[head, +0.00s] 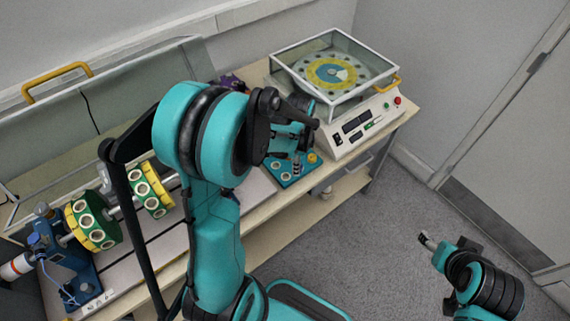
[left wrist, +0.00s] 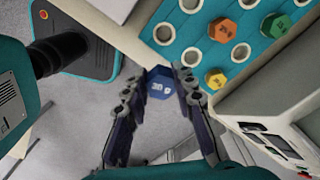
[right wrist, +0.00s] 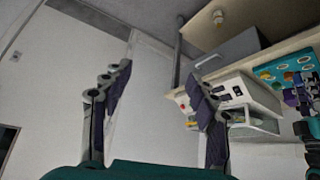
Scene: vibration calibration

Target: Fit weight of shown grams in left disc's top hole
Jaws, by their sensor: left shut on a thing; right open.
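My left gripper (left wrist: 160,80) is shut on a blue hexagonal weight (left wrist: 160,83) with white marking that looks like "30 g", though small. In the left wrist view the weight is clear of the teal weight tray (left wrist: 180,52), just beside its edge. In the head view the left gripper (head: 292,140) is over the tray area, partly hidden by my arm. The left disc (head: 92,226), green and yellow with pale-rimmed holes, sits on the shaft at the lower left. My right gripper (head: 430,241) is open and empty; it also shows in the right wrist view (right wrist: 160,82).
A second green-yellow disc (head: 150,190) shares the shaft. The tray holds orange (left wrist: 222,30), green (left wrist: 275,25) and yellow (left wrist: 215,79) weights. A white machine (head: 365,125) with dark displays, buttons and a glass-sided top stands at the bench's right end. Floor to the right is free.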

